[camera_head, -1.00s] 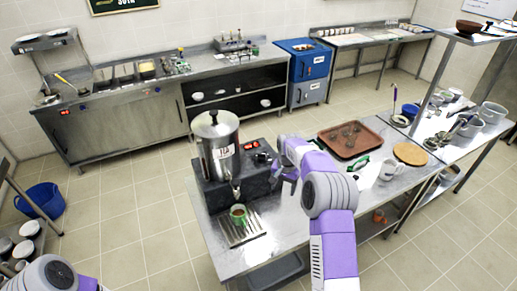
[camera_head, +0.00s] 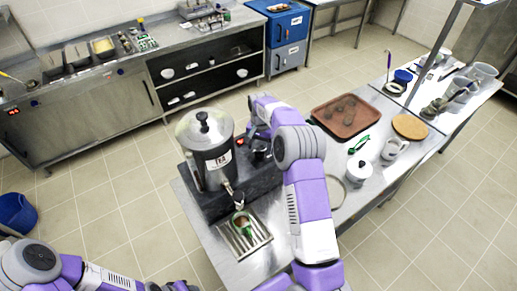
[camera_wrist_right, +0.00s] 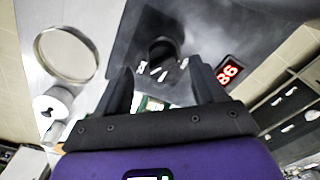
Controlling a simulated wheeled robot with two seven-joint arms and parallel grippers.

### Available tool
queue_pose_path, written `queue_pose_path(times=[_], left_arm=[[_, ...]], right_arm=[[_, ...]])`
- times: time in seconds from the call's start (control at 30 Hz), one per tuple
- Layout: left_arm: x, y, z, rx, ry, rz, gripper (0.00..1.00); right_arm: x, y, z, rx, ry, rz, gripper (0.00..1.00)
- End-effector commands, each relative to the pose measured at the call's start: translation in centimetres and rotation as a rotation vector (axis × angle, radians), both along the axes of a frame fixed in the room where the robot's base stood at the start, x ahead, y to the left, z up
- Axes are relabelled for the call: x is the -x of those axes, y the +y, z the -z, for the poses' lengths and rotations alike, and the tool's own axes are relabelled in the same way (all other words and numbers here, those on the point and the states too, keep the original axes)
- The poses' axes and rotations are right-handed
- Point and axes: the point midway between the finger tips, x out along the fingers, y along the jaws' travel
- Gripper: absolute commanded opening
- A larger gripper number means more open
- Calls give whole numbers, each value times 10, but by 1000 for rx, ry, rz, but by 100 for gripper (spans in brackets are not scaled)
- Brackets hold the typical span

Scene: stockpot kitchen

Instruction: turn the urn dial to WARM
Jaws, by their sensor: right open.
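The steel urn (camera_head: 207,148) with a black lid knob stands on a dark base (camera_head: 215,200) on the steel table. In the right wrist view the dark round dial (camera_wrist_right: 162,50) sits on the base, with white marks beside it. A red lit display (camera_wrist_right: 228,70) beside it reads 86. My right gripper (camera_wrist_right: 160,68) is open, its fingers either side of the dial in that view; contact cannot be told. In the head view my right gripper (camera_head: 256,147) is at the base's right part, partly hiding the dial. My left gripper (camera_head: 175,287) is at the bottom edge, mostly cut off.
A green cup (camera_head: 242,222) stands on the drip tray (camera_head: 259,232) under the tap. A brown tray (camera_head: 345,117), white lidded pot (camera_head: 358,170), mug (camera_head: 393,149) and round board (camera_head: 409,126) stand to the right of my right arm. A metal ring (camera_head: 335,192) lies near my forearm.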

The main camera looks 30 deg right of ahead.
Motion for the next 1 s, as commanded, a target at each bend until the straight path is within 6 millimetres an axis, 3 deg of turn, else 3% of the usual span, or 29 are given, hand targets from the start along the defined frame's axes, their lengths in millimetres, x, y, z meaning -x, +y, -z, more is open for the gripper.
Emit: queue_pose_path(times=[0.23, 0.6, 0.93, 1.0], left_arm=[[-1, 0, -6, 0, -2, -1, 43], [-1, 0, -6, 0, -2, -1, 43], [-1, 0, -6, 0, -2, -1, 43], [-1, 0, -6, 0, -2, -1, 43]], right_arm=[[0, 0, 32, -1, 2, -1, 70], [0, 0, 38, 0, 0, -1, 68], [0, 0, 38, 0, 0, -1, 17], [0, 0, 38, 0, 0, -1, 14]])
